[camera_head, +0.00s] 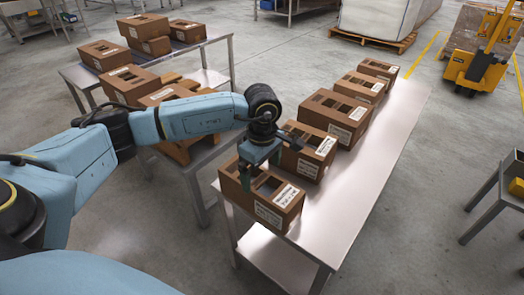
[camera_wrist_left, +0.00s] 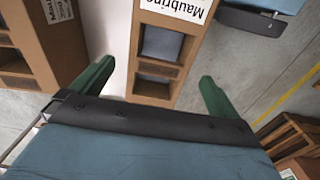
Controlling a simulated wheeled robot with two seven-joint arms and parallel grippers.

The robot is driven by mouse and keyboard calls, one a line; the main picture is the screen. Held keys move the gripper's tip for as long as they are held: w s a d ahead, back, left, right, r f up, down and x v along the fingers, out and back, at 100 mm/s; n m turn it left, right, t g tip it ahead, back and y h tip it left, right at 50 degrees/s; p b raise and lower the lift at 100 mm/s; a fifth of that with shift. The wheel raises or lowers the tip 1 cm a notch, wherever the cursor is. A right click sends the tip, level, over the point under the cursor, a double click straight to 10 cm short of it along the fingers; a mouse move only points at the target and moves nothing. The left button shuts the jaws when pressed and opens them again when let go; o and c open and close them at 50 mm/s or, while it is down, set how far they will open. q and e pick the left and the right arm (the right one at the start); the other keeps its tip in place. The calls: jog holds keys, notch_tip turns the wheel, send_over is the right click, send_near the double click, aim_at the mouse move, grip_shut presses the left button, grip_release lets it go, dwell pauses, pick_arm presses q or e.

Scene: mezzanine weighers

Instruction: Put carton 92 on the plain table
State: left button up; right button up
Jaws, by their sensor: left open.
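Several brown open-topped cartons with white labels stand in a row on a long, pale, bare-topped table (camera_head: 345,205). The nearest carton (camera_head: 262,200) is at its front end. My left gripper (camera_head: 258,180) is open over this carton. In the left wrist view, the gripper (camera_wrist_left: 155,88) has its green fingers apart, with a carton (camera_wrist_left: 160,50) between them. Its label is cut off and starts "Maubring". I cannot read the number 92 on any label, and I cannot tell whether the fingers touch the carton. My right gripper is not in view.
More cartons (camera_head: 130,85) stand on a second table (camera_head: 215,40) at the left. The long table has a bare strip along its right side. A yellow pallet truck (camera_head: 475,65) stands at the far right. A grey stand (camera_head: 490,200) is at the right edge.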

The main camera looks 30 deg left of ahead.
pick_arm(q)
notch_tip(320, 180, up, 5)
jog(key=shift+r+p, duration=0.2)
jog(key=shift+p, duration=0.3)
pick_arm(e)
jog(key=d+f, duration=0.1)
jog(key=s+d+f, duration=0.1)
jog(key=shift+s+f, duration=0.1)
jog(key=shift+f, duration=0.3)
